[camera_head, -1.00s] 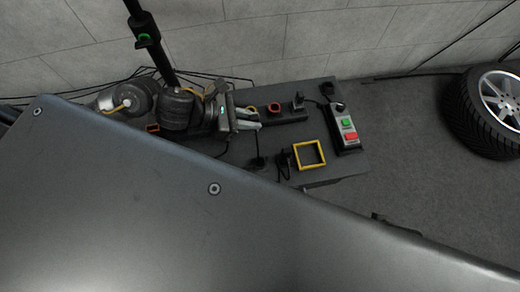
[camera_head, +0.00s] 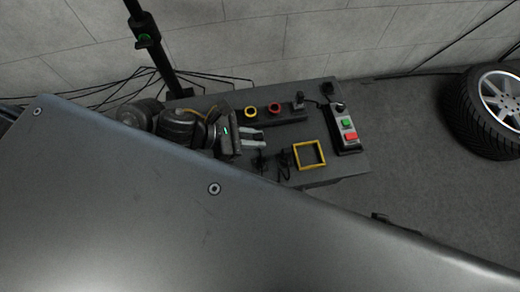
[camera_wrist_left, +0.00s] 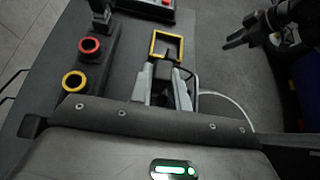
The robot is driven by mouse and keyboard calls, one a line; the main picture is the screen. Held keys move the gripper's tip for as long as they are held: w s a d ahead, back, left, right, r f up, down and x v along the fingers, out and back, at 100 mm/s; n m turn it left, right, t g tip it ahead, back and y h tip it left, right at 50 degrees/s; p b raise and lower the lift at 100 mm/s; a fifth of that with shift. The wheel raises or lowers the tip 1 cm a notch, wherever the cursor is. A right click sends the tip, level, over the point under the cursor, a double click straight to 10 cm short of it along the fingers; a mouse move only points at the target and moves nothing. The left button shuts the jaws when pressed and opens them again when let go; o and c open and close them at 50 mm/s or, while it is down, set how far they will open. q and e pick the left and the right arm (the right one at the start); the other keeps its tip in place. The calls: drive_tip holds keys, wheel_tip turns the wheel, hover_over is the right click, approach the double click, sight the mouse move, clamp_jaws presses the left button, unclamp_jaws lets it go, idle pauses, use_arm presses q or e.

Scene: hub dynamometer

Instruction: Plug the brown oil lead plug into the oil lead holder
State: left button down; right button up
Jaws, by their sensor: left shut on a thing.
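My left gripper (camera_head: 262,139) is low over the dark bench, its pale fingers shut on a small dark plug (camera_wrist_left: 163,75), which I take for the oil lead plug. Its brown colour does not show, and the fingers hide much of it. A dark bar carries a yellow ring (camera_head: 250,112), a red ring (camera_head: 275,108) and a dark upright post (camera_head: 298,101). I cannot tell which part is the oil lead holder. In the left wrist view the yellow ring (camera_wrist_left: 74,82) and red ring (camera_wrist_left: 89,46) are left of the fingers.
A yellow square frame (camera_head: 323,155) lies on the bench beyond the fingers. Black leads (camera_head: 284,160) lie beside it. A control box (camera_head: 346,131) with green and red buttons stands at the right end. A large grey panel (camera_head: 120,210) covers the near side. A wheel (camera_head: 490,110) stands far right.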

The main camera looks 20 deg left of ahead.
use_arm(q)
drive_tip(key=shift+s+d+p, duration=0.3)
drive_tip(key=shift+s, duration=0.2)
drive_tip(key=shift+s+d+p, duration=0.25)
drive_tip(key=shift+s+d, duration=0.05)
drive_tip(key=shift+s, duration=0.2)
drive_tip(key=shift+f, duration=0.1)
drive_tip(key=shift+f+b, duration=1.85)
drive_tip(key=shift+b, duration=0.15)
drive_tip(key=shift+f, duration=0.2)
drive_tip(key=shift+f+b, duration=1.25)
drive_tip(key=shift+b, duration=0.15)
drive_tip(key=c, duration=1.3)
unclamp_jaws()
drive_tip(key=shift+o, duration=0.2)
